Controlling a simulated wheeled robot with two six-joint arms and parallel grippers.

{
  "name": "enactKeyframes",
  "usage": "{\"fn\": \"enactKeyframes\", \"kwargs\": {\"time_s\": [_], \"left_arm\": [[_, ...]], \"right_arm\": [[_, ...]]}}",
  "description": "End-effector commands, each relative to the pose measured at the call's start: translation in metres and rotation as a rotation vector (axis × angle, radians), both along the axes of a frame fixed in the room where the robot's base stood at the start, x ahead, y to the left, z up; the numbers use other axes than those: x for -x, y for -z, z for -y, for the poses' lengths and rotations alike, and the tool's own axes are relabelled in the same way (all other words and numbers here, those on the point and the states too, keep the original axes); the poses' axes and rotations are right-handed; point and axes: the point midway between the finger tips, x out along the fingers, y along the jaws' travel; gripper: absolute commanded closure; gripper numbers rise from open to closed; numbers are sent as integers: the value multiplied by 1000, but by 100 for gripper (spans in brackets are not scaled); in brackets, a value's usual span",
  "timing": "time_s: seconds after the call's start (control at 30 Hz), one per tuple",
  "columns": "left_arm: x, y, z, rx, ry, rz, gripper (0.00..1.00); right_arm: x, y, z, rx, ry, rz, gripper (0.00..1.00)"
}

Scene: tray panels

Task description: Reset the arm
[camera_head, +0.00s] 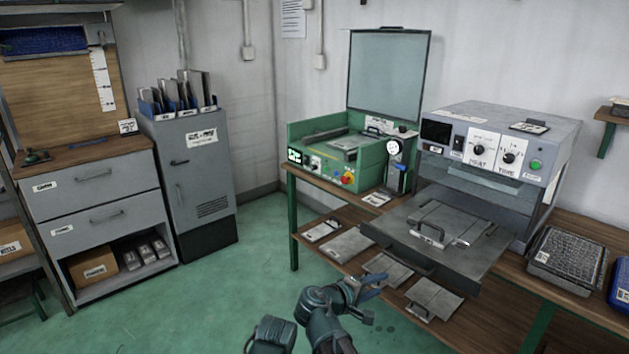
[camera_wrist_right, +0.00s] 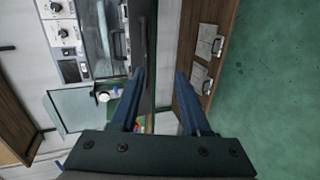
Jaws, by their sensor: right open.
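My right gripper (camera_head: 372,284) is at the lower middle of the head view, in front of the bench. Its blue fingers also show in the right wrist view (camera_wrist_right: 160,95), spread apart with nothing between them. The grey machine (camera_head: 497,150) with dials stands on the bench, its flat tray (camera_head: 400,225) pulled out with a handled metal panel (camera_head: 450,232) on it. In the head view the gripper is below and to the left of this tray. My left gripper is not in view.
A green machine (camera_head: 350,150) with a raised lid stands left of the grey one. Handled panels (camera_head: 433,299) lie on the lower shelf near my right gripper. A mesh-topped box (camera_head: 567,258) sits at the right. Grey drawers (camera_head: 95,188) stand at the left. The green floor (camera_head: 190,290) is clear.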

Motion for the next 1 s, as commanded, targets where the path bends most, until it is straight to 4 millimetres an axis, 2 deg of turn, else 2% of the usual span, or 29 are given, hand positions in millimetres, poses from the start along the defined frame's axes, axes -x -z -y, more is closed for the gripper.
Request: {"fn": "enactKeyframes", "kwargs": {"time_s": [0.03, 0.1, 0.17, 0.3, 0.43, 0.6, 0.7, 1.0], "left_arm": [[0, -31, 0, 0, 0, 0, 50], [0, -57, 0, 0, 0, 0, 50], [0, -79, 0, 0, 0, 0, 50], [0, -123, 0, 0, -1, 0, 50], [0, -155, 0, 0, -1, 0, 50], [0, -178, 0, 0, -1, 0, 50], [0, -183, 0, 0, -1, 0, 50], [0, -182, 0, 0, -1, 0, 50]], "right_arm": [[14, -15, -3, -76, 23, -29, 53], [35, -14, -11, -205, 63, -83, 53], [55, -13, -23, -321, 98, -140, 53], [103, -14, -58, -574, 170, -285, 53], [143, -22, -94, -764, 218, -418, 53], [179, -34, -128, -919, 253, -544, 53], [189, -37, -138, -964, 262, -581, 53], [192, -36, -143, -982, 265, -597, 53]]}}
